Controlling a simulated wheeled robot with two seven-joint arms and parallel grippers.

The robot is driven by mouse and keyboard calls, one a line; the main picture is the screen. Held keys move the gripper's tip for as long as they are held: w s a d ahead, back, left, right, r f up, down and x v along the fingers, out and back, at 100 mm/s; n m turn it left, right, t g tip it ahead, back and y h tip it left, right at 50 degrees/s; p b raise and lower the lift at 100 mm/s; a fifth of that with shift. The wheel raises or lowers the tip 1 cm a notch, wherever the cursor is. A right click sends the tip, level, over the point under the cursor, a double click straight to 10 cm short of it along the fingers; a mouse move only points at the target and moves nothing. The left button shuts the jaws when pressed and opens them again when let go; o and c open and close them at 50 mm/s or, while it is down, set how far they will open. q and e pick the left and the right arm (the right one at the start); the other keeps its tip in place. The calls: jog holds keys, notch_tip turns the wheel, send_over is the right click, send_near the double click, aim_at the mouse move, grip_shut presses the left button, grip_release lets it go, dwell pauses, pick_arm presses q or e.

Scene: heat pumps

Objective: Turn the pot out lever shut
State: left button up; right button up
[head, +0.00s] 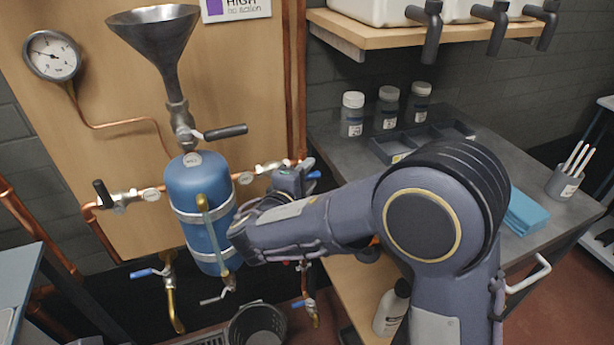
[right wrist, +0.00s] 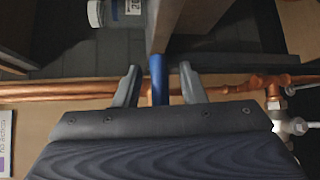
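The blue pot (head: 199,205) hangs upright on the wooden panel, strapped with metal bands, below a steel funnel (head: 158,40). A blue lever (head: 314,174) shows just right of the pot, past my right gripper (head: 299,173). In the right wrist view this blue lever (right wrist: 158,80) stands between the two fingers of my right gripper (right wrist: 159,75), with a gap on both sides. The fingers are open. The lever's valve body is hidden behind my gripper. The small tags by the valves are too small to read. My left gripper is not in view.
A black-handled valve (head: 222,132) sits above the pot, and another black handle (head: 103,194) is at left. Copper pipes (head: 300,80) run close behind my gripper. A workbench (head: 480,150) with jars stands right. A bucket (head: 257,325) is below.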

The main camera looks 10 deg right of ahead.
grip_shut()
dwell(0.3)
jog(key=s+a+f+m+g+y+b, duration=0.1)
jog(key=a+f+m+g+y+b, duration=0.4)
jog(key=m+y+b, duration=0.3)
jog(key=shift+s+a+f+y+b, duration=0.15)
jog(key=shift+a+f+y+b, duration=0.35)
jog(key=shift+y+b, duration=1.3)
jog(key=shift+y+p, duration=0.55)
jog(key=shift+y, duration=0.15)
